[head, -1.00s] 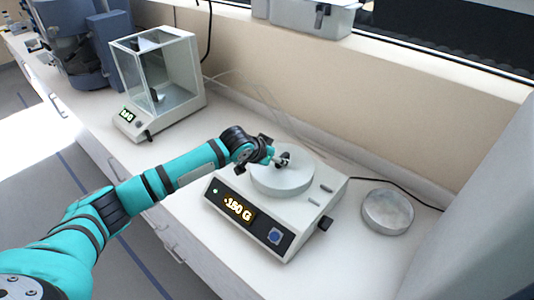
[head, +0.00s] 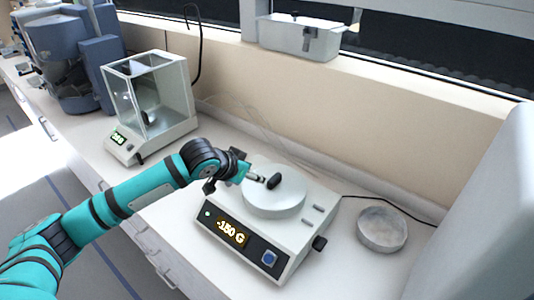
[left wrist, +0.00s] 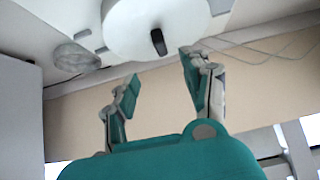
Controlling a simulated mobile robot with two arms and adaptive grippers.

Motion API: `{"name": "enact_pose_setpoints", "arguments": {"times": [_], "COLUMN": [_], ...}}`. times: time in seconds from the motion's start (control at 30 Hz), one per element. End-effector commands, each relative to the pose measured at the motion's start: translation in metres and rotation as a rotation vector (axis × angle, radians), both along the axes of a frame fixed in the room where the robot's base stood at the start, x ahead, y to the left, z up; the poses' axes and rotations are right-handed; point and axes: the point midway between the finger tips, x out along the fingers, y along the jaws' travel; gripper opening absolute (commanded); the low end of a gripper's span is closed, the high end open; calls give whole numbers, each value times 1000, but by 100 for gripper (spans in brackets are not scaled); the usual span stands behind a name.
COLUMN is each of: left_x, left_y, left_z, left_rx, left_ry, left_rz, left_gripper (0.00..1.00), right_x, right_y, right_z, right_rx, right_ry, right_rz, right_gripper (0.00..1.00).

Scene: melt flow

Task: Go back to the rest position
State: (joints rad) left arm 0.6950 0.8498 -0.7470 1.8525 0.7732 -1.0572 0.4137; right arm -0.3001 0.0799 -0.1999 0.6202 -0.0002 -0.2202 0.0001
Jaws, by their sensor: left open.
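My left gripper (head: 232,172) is at the left edge of the round plate of a scale in the head view. In the left wrist view its fingers (left wrist: 160,88) are apart with nothing between them. A small black object (head: 273,182) lies on the scale's round plate (head: 268,206); it also shows in the left wrist view (left wrist: 158,42), beyond the fingertips. The scale (head: 280,245) has a lit display reading -150 G. My right gripper is in neither view.
A glass-walled balance (head: 150,105) stands to the left on the counter. A round shallow dish (head: 382,229) lies right of the scale. A grey bin (head: 298,38) sits on the ledge at the back. A large pale block (head: 480,210) stands at the right edge.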

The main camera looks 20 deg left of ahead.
Motion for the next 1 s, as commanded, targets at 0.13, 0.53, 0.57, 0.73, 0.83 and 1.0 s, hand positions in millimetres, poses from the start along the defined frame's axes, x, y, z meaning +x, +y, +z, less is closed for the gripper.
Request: {"name": "enact_pose_setpoints", "arguments": {"times": [0.13,0.53,0.57,0.73,0.83,1.0], "left_x": [-3,-144,-157,-217,-245,-288], "left_y": [-4,-91,-92,-80,-69,-50], "left_z": [-4,-101,-106,-127,-134,-144], "left_rx": [1,15,17,42,60,92], "left_ry": [4,128,142,222,268,346], "left_rz": [-6,-118,-108,-31,15,87], "left_gripper": [48,48,48,48,48,48], "right_x": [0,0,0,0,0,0], "right_y": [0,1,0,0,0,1], "right_z": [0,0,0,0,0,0], "right_rx": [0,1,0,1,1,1], "right_ry": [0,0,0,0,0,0], "right_rz": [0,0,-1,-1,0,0], "right_gripper": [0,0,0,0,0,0]}}
